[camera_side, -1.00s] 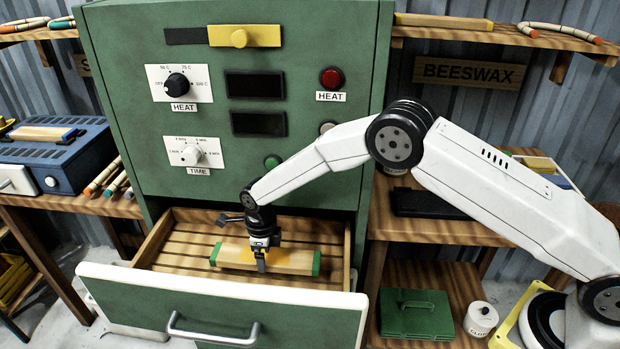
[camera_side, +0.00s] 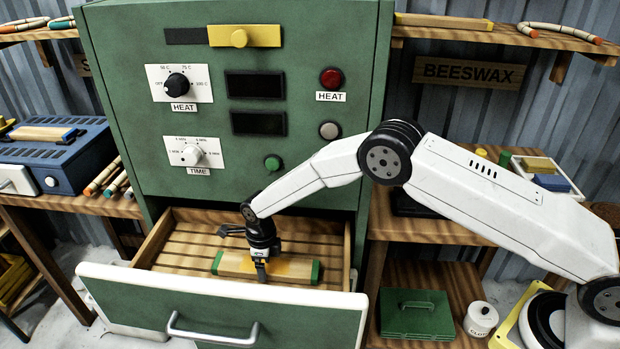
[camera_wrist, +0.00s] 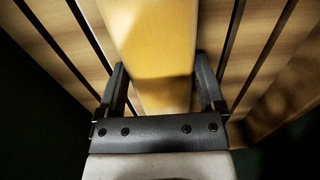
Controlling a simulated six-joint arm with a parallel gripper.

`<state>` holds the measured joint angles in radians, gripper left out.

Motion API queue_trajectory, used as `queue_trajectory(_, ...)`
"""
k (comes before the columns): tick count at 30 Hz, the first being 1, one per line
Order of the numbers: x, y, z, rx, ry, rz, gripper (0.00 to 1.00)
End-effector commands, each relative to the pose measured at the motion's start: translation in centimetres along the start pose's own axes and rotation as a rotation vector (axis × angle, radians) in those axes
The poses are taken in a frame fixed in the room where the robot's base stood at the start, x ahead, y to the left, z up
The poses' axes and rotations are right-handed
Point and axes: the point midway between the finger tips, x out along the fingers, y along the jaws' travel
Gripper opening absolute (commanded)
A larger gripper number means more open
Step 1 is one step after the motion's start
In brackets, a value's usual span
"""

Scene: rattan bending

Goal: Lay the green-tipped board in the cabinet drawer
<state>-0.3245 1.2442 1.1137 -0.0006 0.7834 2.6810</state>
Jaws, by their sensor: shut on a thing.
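The green-tipped board (camera_side: 235,264) is a pale wooden board with a green band at each end, seen in the side view inside the open drawer (camera_side: 185,244). It lies roughly level, low over the slatted drawer floor. My gripper (camera_side: 261,272) reaches down from above and is shut on the board near its middle. In the wrist view the board (camera_wrist: 150,45) runs between both fingers, with the slats behind it. I cannot tell whether the board's underside touches the slats.
The green cabinet (camera_side: 330,165) rises behind the drawer, with knobs and buttons on its face. The drawer front (camera_side: 215,310) has a metal handle (camera_side: 213,335). Bare slats show left of and behind the board. A green case (camera_side: 416,314) stands on the shelf to the right.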

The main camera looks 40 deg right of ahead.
Motion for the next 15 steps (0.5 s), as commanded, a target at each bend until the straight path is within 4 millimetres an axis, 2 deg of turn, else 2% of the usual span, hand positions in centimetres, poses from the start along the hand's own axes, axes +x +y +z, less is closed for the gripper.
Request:
queue_trajectory(2, 0.18, -0.01, 0.03, 0.0, -0.001, 0.0, 0.13)
queue_trajectory(3, 0.21, 0.0, 0.0, 0.0, 0.0, 0.0, 0.97)
queue_trajectory(4, 0.21, 0.0, 0.0, 0.0, 0.0, 0.0, 1.0)
queue_trajectory(15, -0.1, 0.0, 0.0, 0.0, 0.0, 0.0, 1.0)
